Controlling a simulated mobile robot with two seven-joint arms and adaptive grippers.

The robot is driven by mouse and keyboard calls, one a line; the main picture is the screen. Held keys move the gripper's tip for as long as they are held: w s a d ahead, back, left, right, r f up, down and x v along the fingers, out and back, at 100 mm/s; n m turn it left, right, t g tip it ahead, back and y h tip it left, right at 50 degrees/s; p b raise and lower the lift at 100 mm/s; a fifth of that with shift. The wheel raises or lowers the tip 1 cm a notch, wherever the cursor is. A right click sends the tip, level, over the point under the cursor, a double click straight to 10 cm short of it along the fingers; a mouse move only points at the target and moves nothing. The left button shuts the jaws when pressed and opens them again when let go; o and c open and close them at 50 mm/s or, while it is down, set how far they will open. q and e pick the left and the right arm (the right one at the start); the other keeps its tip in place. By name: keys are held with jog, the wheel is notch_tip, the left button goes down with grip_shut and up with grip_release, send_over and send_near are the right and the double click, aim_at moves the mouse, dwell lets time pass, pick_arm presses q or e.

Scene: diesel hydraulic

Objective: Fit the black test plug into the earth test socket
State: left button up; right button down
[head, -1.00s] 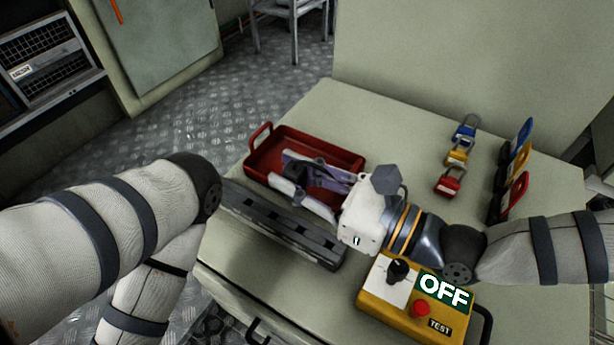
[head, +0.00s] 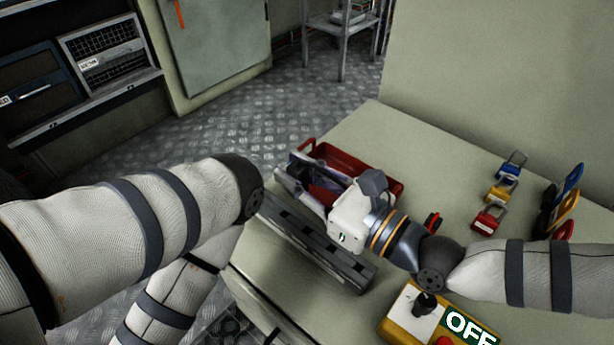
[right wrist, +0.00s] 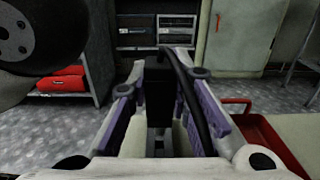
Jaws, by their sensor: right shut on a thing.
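My right gripper (head: 309,183) shows from behind in the head view, with its fingers pointing away over the red tray's left end. In the right wrist view (right wrist: 160,85) its purple-lined fingers are shut on the black test plug (right wrist: 157,97), a dark upright block. A black cable loops from the plug's top down along the right finger. In the head view the plug is mostly hidden by the gripper. The earth test socket cannot be clearly made out; a long dark slotted strip (head: 315,242) lies along the bench's near-left edge. My left gripper is out of view.
The red tray (head: 388,188) stands on the pale bench (head: 440,165). A yellow test box (head: 402,318) marked OFF is at the near right. Several coloured padlocks (head: 488,218) and tags (head: 570,178) stand at the right. A small red-and-black item (head: 432,222) lies behind my right wrist.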

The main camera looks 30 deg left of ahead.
jog(key=shift+w+a, duration=0.25)
jog(key=shift+a, duration=1.05)
jog(key=shift+w+a, duration=0.25)
jog(key=shift+a, duration=1)
pick_arm(q)
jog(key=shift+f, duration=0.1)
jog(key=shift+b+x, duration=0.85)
jog(key=shift+b, duration=0.25)
pick_arm(e)
jog(key=shift+w+a, duration=0.2)
jog(key=shift+a, duration=0.75)
jog(key=shift+w+a, duration=0.2)
jog(key=shift+a, duration=0.8)
jog(key=shift+w+a, duration=0.2)
jog(key=shift+a, duration=0.75)
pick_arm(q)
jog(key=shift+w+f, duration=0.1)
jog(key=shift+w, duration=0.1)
